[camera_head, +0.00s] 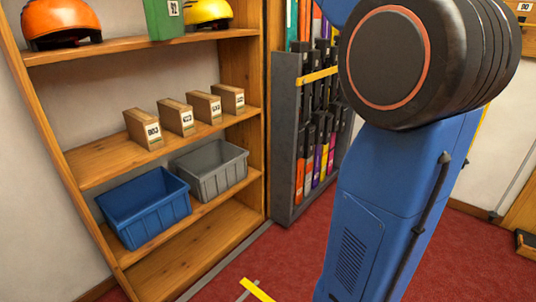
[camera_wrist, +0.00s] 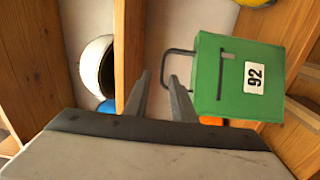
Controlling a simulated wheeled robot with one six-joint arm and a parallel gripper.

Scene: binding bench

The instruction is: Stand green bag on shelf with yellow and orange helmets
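The green bag (camera_head: 163,20) stands upright on the top visible shelf board, between the orange helmet (camera_head: 61,20) on its left and the yellow helmet (camera_head: 207,12) on its right. Its upper part is cut off in the head view. In the wrist view, which is turned sideways, the bag (camera_wrist: 238,80) shows a white label reading 92 and a black handle (camera_wrist: 166,66). My gripper (camera_wrist: 159,75) is open, its fingertips apart and near the handle; nothing is clamped. Slivers of yellow helmet (camera_wrist: 255,2) and orange helmet (camera_wrist: 211,120) show beside the bag.
A wooden shelf board (camera_wrist: 131,45) lies above the bag, with a white rounded object (camera_wrist: 96,65) beyond it. Lower boards hold several labelled boxes (camera_head: 176,117), a blue bin (camera_head: 146,207) and a grey bin (camera_head: 210,169). A grey rack (camera_head: 284,140) stands to the right.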

